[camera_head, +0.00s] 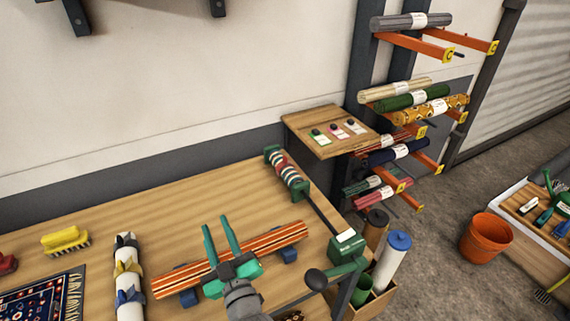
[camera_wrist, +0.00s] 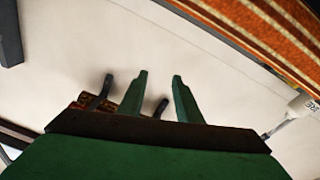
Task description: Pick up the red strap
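I cannot single out a red strap for certain. A green-ended holder (camera_head: 287,173) at the back of the wooden table carries a row of red, white and dark bands. A white roll (camera_head: 127,268) at the left has yellow, grey and blue ties around it, none clearly red. My gripper (camera_head: 216,222) is open and empty, in front of the orange-striped rolled rug (camera_head: 285,237) in the head view. In the wrist view its two green fingers (camera_wrist: 161,75) stand apart with nothing between them. No red strap is clear in the wrist view.
The rolled rug rests on blue supports. A yellow brush (camera_head: 65,240), a red object (camera_head: 7,263) and a patterned rug (camera_head: 40,298) lie on the left. A wooden board with tags (camera_head: 330,131) and a rug rack (camera_head: 415,100) stand behind right. An orange bucket (camera_head: 486,238) is on the floor.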

